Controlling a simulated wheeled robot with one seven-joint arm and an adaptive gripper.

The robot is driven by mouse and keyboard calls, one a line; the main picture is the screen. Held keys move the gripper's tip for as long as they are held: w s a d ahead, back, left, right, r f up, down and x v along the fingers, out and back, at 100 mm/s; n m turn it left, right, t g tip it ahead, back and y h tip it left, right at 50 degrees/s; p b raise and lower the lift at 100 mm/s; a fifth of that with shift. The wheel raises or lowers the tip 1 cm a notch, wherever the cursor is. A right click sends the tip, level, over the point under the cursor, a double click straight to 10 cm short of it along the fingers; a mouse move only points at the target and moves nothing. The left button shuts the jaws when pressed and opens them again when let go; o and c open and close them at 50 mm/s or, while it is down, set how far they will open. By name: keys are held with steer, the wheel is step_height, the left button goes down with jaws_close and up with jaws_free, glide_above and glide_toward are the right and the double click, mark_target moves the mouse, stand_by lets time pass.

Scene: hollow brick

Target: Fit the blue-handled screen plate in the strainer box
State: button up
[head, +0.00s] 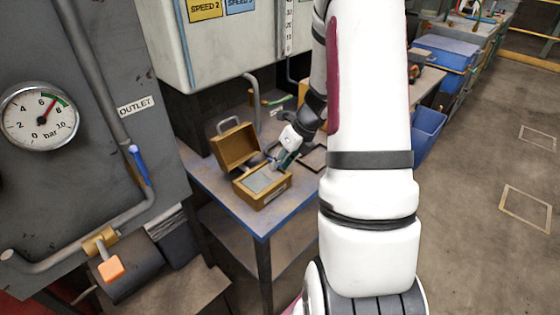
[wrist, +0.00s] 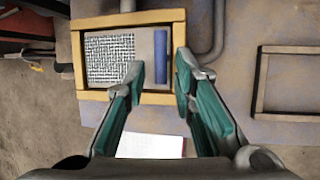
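The wooden strainer box (head: 264,198) stands on the small table with its lid (head: 236,148) swung open. The screen plate lies within the box's rim (wrist: 125,17). Its pale mesh (wrist: 110,60) is on the left and its blue handle (wrist: 160,54) on the right in the wrist view. I cannot tell how deep the plate sits. My gripper (wrist: 159,64) is open, with green-padded fingers on either side of the handle and gaps between. In the head view my gripper (head: 283,159) is at the box's far right side; the handle is hard to make out there.
A dark-edged rectangular frame (wrist: 258,80) lies on the table right of the box. A white card (wrist: 150,146) shows below the box in the wrist view. A grey pipe (head: 258,100) rises behind the table. Gauge (head: 40,116) and pipework stand at left; open floor lies at right.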

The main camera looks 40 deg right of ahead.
steer(key=shift+r, duration=0.1)
steer(key=v, duration=1.2)
stand_by(0.4)
steer(key=s+a+r+n+g, duration=0.1)
steer(key=a+r+n, duration=0.4)
steer(key=a+n, duration=0.35)
steer(key=s+a+r+n, duration=0.2)
steer(key=a+r+n, duration=0.4)
steer(key=a+n, duration=0.25)
steer(key=s+a+r+n+h+p, duration=0.1)
steer(key=s+a+r+n, duration=0.1)
steer(key=s+a+n, duration=0.3)
steer(key=s+a+r+n+h, duration=0.1)
steer(key=s+a+n, duration=0.4)
steer(key=n, duration=0.9)
steer(key=s+r, duration=0.1)
steer(key=s, duration=0.2)
steer(key=shift+a+t+h+p, duration=0.3)
steer(key=shift+a+p, duration=0.05)
